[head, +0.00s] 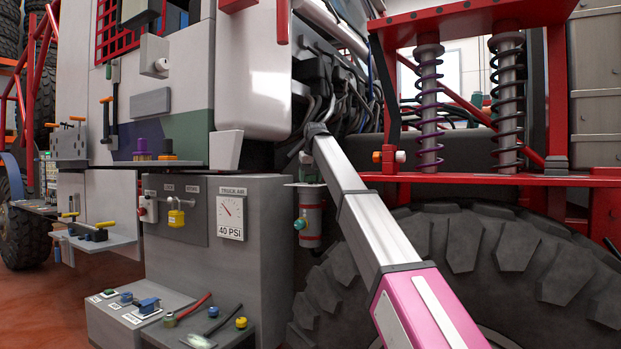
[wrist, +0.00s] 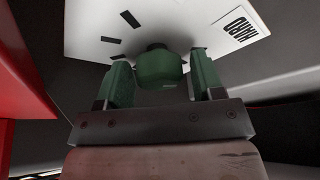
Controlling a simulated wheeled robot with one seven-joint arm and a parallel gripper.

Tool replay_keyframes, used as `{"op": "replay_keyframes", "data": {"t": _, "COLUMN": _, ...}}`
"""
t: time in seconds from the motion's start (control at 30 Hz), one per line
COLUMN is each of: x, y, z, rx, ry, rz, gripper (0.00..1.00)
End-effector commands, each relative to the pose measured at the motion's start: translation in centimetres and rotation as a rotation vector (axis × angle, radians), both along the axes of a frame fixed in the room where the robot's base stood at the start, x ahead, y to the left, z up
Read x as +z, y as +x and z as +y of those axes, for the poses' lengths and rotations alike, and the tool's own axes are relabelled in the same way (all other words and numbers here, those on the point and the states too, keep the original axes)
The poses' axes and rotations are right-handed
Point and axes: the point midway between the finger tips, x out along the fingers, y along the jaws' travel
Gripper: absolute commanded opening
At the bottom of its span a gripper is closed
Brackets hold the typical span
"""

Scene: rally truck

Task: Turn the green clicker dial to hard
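The green clicker dial (wrist: 160,68) is a round dark-green knob on a white plate (wrist: 85,25) in the wrist view. The plate has several short black marks around the dial and an upside-down "HARD" label (wrist: 237,25) at the upper right. My gripper (wrist: 160,80) has its green fingers on either side of the dial, with gaps showing at both sides. Its fingers look open around the dial, not clamped. In the head view my arm's end is beside the shock canister (head: 311,217), above a thin white plate (head: 306,185); the dial itself is not clear there.
A red frame part (wrist: 25,75) is close at the left of the wrist view. In the head view, a large tyre (head: 480,255) and red suspension rails (head: 470,178) are at the right. Hoses (head: 345,90) hang above, and a grey cabinet (head: 265,245) stands at the left.

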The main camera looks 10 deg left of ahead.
Motion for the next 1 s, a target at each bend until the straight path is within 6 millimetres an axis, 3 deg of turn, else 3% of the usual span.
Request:
{"op": "replay_keyframes", "data": {"t": 0.47, "x": 0.6, "y": -0.2, "z": -0.1, "rx": -0.002, "ry": 0.0, "rz": 0.0, "gripper": 0.71}}
{"op": "replay_keyframes", "data": {"t": 0.67, "x": 2.9, "y": -1.0, "z": -0.5, "rx": -0.002, "ry": 0.001, "rz": -0.002, "gripper": 0.71}}
{"op": "replay_keyframes", "data": {"t": 1.0, "x": 8.6, "y": -3.1, "z": -1.6, "rx": -0.001, "ry": 0.0, "rz": -0.002, "gripper": 0.71}}
